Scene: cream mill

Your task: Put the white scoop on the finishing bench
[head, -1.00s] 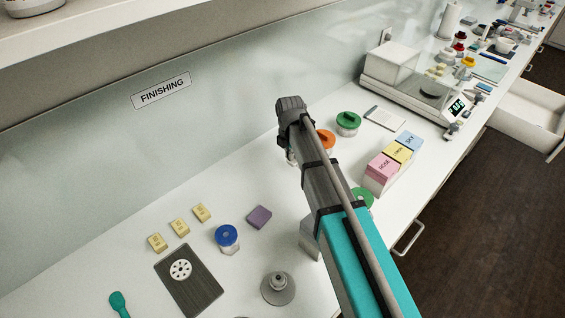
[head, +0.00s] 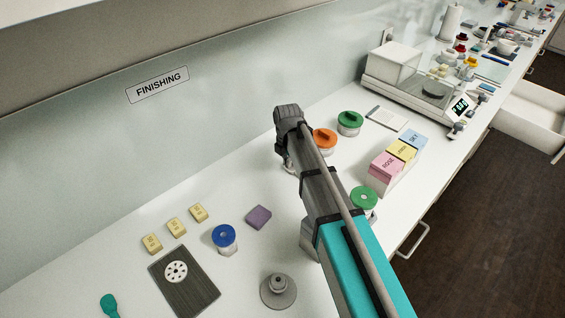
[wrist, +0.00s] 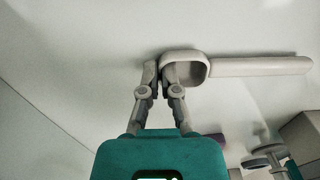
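The white scoop (wrist: 262,67) shows in the wrist view, its bowl at the fingertips and its handle pointing right. My gripper (wrist: 161,72) has its fingers close together at the left rim of the bowl and looks shut on it. In the head view my gripper (head: 288,160) is over the finishing bench (head: 120,255), near the back wall under the FINISHING sign (head: 158,85). The scoop cannot be made out in the head view. I cannot tell whether it touches the bench.
Orange-lidded (head: 324,137), green-lidded (head: 350,120) and blue-lidded (head: 224,237) jars stand around my arm. Pink, yellow and blue boxes (head: 388,165) stand to the right. A purple block (head: 258,217), yellow blocks (head: 176,226) and a dark board (head: 186,288) lie at left.

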